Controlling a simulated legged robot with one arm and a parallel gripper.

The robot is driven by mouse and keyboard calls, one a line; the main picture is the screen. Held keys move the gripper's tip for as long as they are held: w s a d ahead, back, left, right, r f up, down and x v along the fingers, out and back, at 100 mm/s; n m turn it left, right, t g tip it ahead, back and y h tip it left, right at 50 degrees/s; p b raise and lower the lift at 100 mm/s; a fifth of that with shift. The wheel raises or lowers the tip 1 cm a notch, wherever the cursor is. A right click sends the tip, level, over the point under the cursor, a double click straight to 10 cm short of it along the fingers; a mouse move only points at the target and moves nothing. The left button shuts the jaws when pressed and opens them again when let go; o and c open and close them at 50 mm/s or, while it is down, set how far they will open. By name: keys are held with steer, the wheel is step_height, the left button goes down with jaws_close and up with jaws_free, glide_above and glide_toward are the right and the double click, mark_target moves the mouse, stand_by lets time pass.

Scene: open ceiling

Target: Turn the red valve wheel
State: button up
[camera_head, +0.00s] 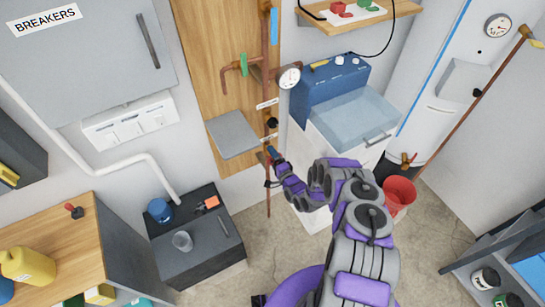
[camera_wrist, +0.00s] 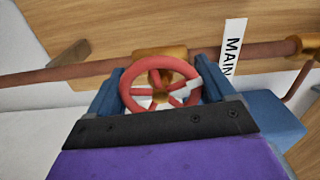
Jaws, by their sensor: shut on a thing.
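The red valve wheel (camera_wrist: 134,85) sits on a brass fitting on a copper pipe (camera_wrist: 60,76). One part of its rim is white. In the wrist view my gripper (camera_wrist: 160,88) has a blue finger on each side of the wheel and is shut on it. The lower part of the wheel is hidden behind the gripper's dark edge. In the head view my gripper (camera_head: 273,156) reaches the vertical pipe on the wooden panel, and the wheel is mostly hidden there.
A white label reading MAIN (camera_wrist: 232,50) is beside the wheel. A pressure gauge (camera_head: 289,77) and a green-handled lever (camera_head: 243,64) are higher up. A grey shelf plate (camera_head: 232,134) is left of the pipe. A blue-topped washer (camera_head: 338,105) and red bucket (camera_head: 399,193) are to the right.

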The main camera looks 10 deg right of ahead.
steer(key=m, duration=0.4)
steer(key=shift+s+d+f+m, duration=0.15)
steer(key=shift+f+m, duration=0.1)
steer(key=shift+m, duration=0.15)
steer(key=m+p, duration=0.1)
steer(key=m, duration=0.9)
steer(key=m+b, duration=0.1)
steer(key=m, duration=0.2)
steer(key=shift+m, duration=0.7)
steer(key=shift+r, duration=0.1)
steer(key=o, duration=0.9)
steer(key=shift+w, duration=0.2)
steer(key=shift+r, duration=0.1)
